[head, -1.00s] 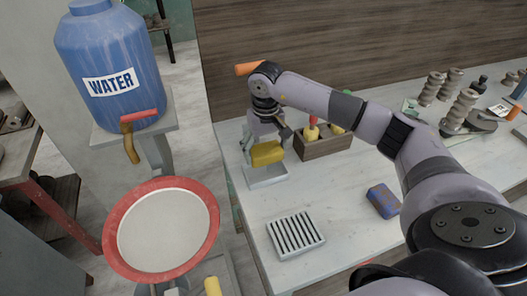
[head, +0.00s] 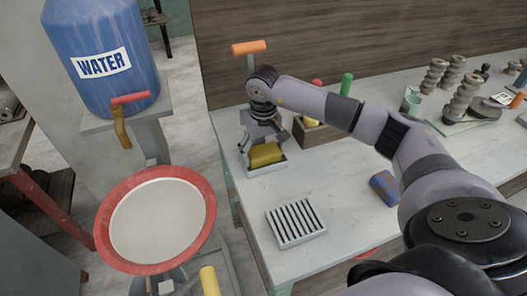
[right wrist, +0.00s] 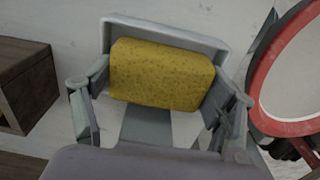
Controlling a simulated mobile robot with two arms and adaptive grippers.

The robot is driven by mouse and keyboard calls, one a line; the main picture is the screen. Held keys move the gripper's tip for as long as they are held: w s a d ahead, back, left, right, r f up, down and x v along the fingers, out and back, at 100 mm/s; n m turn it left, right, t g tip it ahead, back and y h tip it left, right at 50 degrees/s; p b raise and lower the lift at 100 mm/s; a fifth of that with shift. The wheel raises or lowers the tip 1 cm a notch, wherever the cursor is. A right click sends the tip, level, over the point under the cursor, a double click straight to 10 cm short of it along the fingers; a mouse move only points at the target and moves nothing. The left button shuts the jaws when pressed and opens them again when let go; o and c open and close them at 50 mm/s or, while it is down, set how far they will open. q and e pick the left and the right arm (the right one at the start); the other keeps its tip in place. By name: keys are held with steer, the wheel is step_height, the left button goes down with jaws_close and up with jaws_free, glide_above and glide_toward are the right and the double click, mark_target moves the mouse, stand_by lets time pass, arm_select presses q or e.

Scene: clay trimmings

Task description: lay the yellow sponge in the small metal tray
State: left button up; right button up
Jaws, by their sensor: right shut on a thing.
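The yellow sponge (head: 267,154) is between the fingers of my right gripper (head: 264,146), which is shut on it. The small metal tray (head: 268,171) is at the left end of the table, and the sponge is down within its rim. In the right wrist view the sponge (right wrist: 165,75) lies inside the outline of the tray (right wrist: 165,29), gripped at its two ends. Whether its underside touches the tray floor is hidden. My left gripper is not in view.
A ribbed soap dish (head: 295,222) lies nearer on the table, and a blue block (head: 384,187) lies to its right. A wooden box (head: 318,135) stands behind the tray's right. A red-rimmed basin (head: 155,265) is left of the table, below a blue water barrel (head: 98,55).

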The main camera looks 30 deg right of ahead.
steer(key=shift+s+f, duration=0.1)
steer(key=o, duration=1.1)
steer(key=shift+c, duration=0.2)
steer(key=shift+r, duration=0.5)
step_height(320, 180, up, 11)
